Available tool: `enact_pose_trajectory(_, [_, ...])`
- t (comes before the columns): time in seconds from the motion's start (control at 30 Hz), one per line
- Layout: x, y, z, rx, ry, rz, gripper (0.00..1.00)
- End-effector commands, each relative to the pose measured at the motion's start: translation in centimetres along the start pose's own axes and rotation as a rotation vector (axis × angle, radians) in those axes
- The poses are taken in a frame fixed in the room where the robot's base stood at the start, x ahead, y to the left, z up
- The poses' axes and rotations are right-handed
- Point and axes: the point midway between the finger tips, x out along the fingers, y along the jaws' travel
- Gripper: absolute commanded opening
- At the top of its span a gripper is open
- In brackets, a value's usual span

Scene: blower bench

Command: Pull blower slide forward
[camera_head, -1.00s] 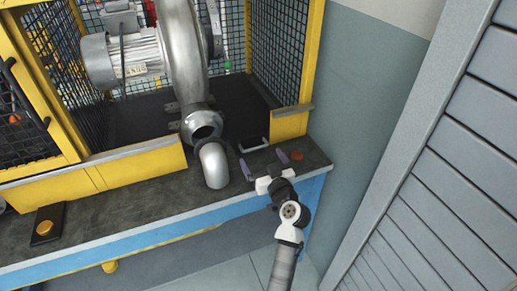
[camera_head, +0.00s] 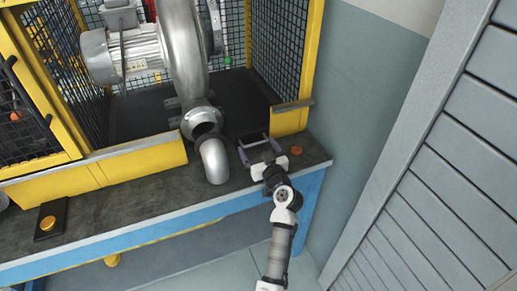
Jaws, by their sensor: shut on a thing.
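The blower (camera_head: 187,60) is a silver metal housing with a grey motor (camera_head: 122,55) on its left, inside the yellow cage. The dark slide (camera_head: 243,118) is a flat plate to the right of the blower's outlet, at the cage's front opening. Its light metal handle (camera_head: 257,143) is at the plate's front edge. My gripper (camera_head: 257,146) is at the handle, with one finger at each side, shut on it. The fingers and gripper body partly hide the handle.
A bent silver pipe (camera_head: 214,160) stands close to the left of my gripper. Bare bench top (camera_head: 130,205) lies to the left.

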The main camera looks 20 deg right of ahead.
Motion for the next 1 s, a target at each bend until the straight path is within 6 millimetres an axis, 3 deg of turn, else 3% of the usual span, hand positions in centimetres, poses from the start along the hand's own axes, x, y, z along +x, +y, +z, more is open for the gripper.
enact_pose_trajectory(0.17, [-0.7, 0.0, 0.3, 0.001, 0.002, 0.0, 0.47])
enact_pose_trajectory(0.5, [-6.0, 0.0, 0.4, 0.002, 0.0, 0.002, 0.47])
enact_pose_trajectory(0.87, [-6.5, 0.0, 0.1, 0.001, -0.003, 0.0, 0.47])
enact_pose_trajectory(0.9, [-6.5, 0.0, 0.1, 0.001, -0.003, 0.0, 0.9])
enact_pose_trajectory(1.0, [-6.5, 0.0, 0.1, 0.001, -0.002, 0.0, 1.0])
